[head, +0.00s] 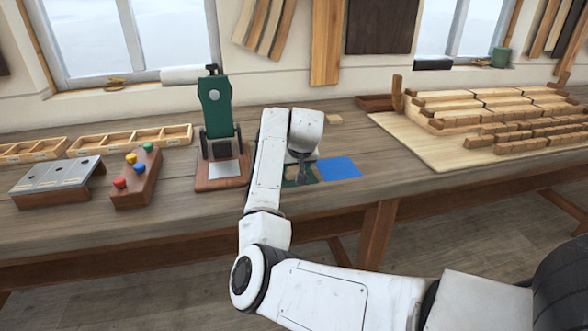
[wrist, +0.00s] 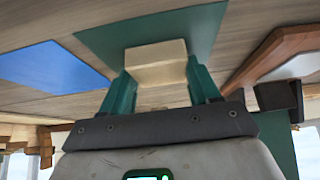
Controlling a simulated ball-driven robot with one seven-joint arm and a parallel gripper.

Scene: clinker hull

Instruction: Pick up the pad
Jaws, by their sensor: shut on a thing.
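The pad (wrist: 156,52), a pale tan block, sits between the two green fingers of my gripper (wrist: 158,76) in the wrist view. The fingers press on its opposite sides. A dark green mat (wrist: 100,42) lies behind the pad; I cannot tell whether the pad touches it. In the head view my gripper (head: 300,178) is low over the green mat, left of the blue mat (head: 340,167). My arm hides most of the pad there.
A green press (head: 216,108) on a wooden base (head: 205,185) stands close left of my gripper. Farther left are a rack with coloured knobs (head: 136,188) and a grey-topped block (head: 58,176). A board (head: 405,137) with wooden pieces is at right. The bench front is clear.

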